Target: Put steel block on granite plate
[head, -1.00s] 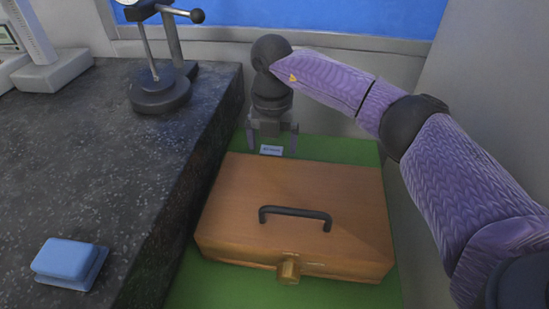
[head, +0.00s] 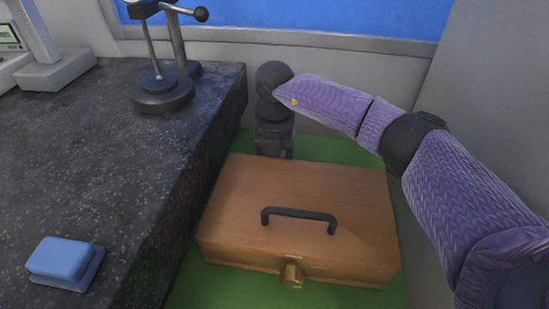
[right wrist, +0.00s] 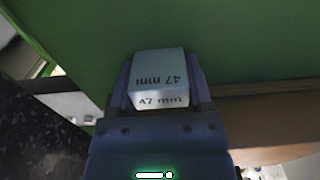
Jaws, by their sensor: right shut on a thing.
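The steel block (right wrist: 158,68), pale grey and marked "47 mm", sits between the fingers of my right gripper (right wrist: 160,92) in the right wrist view. The gripper is shut on it. In the head view my right gripper (head: 274,152) is behind the wooden case, near the right side of the granite plate, and the block is hidden there. The granite plate (head: 120,135) is a thick, dark speckled slab filling the left of the head view. It also shows at the lower left of the right wrist view (right wrist: 30,120). My left gripper is out of view.
A wooden case (head: 235,185) with a black handle lies on the green surface (head: 340,150) beside the plate. A blue block (head: 62,260) lies on the plate's near part. A dial stand (head: 162,92) stands at its back. The plate between them is clear.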

